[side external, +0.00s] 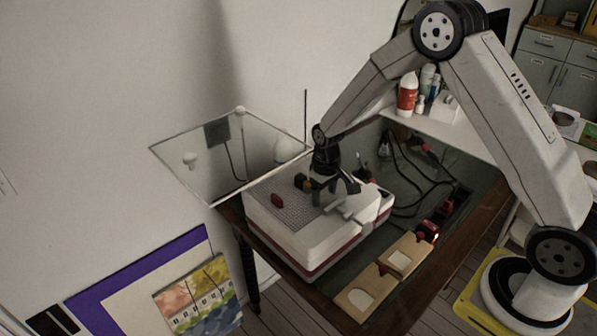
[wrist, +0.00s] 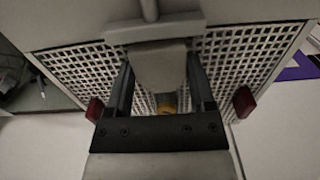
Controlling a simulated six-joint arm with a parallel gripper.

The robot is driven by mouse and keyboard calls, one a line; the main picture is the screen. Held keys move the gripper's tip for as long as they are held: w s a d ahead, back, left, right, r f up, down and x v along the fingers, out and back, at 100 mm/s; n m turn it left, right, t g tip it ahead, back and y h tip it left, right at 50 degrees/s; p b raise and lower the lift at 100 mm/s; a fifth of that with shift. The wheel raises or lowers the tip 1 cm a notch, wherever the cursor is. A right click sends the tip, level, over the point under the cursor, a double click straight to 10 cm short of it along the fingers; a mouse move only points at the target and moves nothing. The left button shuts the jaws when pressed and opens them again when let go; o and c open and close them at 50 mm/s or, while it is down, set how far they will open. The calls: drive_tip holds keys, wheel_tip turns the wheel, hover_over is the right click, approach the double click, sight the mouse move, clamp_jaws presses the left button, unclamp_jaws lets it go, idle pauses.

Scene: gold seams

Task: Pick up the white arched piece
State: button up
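My gripper (side external: 325,188) is low over the perforated top of a white box in the side external view. In the wrist view its two dark fingers (wrist: 160,82) stand well apart. A pale piece (wrist: 160,62) with a rounded lower edge lies between their tips and looks like the white arched piece. It nearly fills the gap, and I cannot tell whether the fingers touch it. In the side external view this piece is hidden or too small to make out. A small yellow-orange thing (wrist: 166,102) shows below it, partly hidden by my gripper.
The white box (side external: 288,240) has a grey T-shaped part (side external: 346,209) at its front right. A red piece (side external: 278,200) and a dark block (side external: 301,181) are on its top. Wooden blocks (side external: 347,297) with pale inset shapes lie to the right. Black cables (side external: 405,170) lie behind.

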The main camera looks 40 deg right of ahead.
drive_tip(key=c, duration=0.6)
drive_tip(key=shift+r, duration=0.15)
drive_tip(key=shift+r, duration=0.4)
drive_tip(key=shift+s+a+r, duration=0.1)
drive_tip(key=shift+s+r, duration=1.9)
drive_tip(key=shift+s, duration=0.35)
drive_tip(key=shift+s+a+r, duration=0.15)
drive_tip(key=shift+s+r, duration=1.8)
drive_tip(key=shift+s, duration=0.35)
drive_tip(key=shift+s+a+r, duration=0.1)
drive_tip(key=shift+s+r, duration=1.9)
drive_tip(key=shift+s, duration=0.35)
drive_tip(key=shift+r, duration=0.1)
